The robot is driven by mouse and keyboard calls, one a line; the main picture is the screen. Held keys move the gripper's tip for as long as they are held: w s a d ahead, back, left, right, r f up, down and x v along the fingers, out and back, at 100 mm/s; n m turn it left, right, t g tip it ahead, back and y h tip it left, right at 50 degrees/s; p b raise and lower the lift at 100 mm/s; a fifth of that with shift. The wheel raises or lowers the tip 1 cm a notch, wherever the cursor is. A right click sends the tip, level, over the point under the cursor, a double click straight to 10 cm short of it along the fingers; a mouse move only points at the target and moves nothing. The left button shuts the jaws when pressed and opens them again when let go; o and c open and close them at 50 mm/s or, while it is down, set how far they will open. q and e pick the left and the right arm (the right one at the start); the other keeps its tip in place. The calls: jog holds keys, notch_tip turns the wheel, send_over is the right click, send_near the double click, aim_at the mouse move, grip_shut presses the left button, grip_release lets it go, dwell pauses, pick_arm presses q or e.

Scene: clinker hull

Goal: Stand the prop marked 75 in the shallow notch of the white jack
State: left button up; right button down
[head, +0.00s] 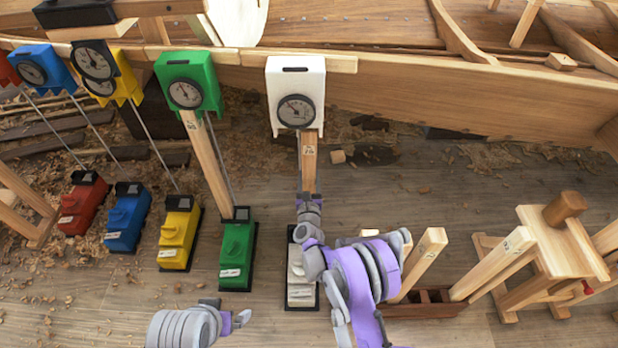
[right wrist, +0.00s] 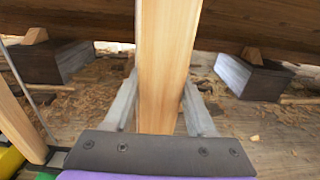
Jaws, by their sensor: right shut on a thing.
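The white jack has its head with a round gauge (head: 296,95) up at the hull plank and its base (head: 300,278) on the floor, partly hidden by my right arm. A wooden prop (head: 309,160) stands roughly upright under the white head; its mark is too small to read. My right gripper (head: 310,192) is shut on this prop, which also shows between the fingers in the right wrist view (right wrist: 168,65). The prop's lower end is hidden by my arm, so I cannot tell whether it sits in a notch. My left gripper (head: 236,320) is empty, low in the head view, with its fingers apart.
A green jack (head: 237,255) with its own wooden prop (head: 207,160) stands left of the white one. Yellow (head: 179,235), blue (head: 127,218) and red (head: 82,205) jacks stand further left.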

jog(key=shift+w, duration=0.15)
dwell(0.4)
jog(key=shift+c, duration=0.7)
grip_release()
jog(key=s, duration=1.1)
jog(key=shift+p, duration=0.45)
jog(key=shift+s+b, duration=0.65)
jog(key=shift+s, duration=1.75)
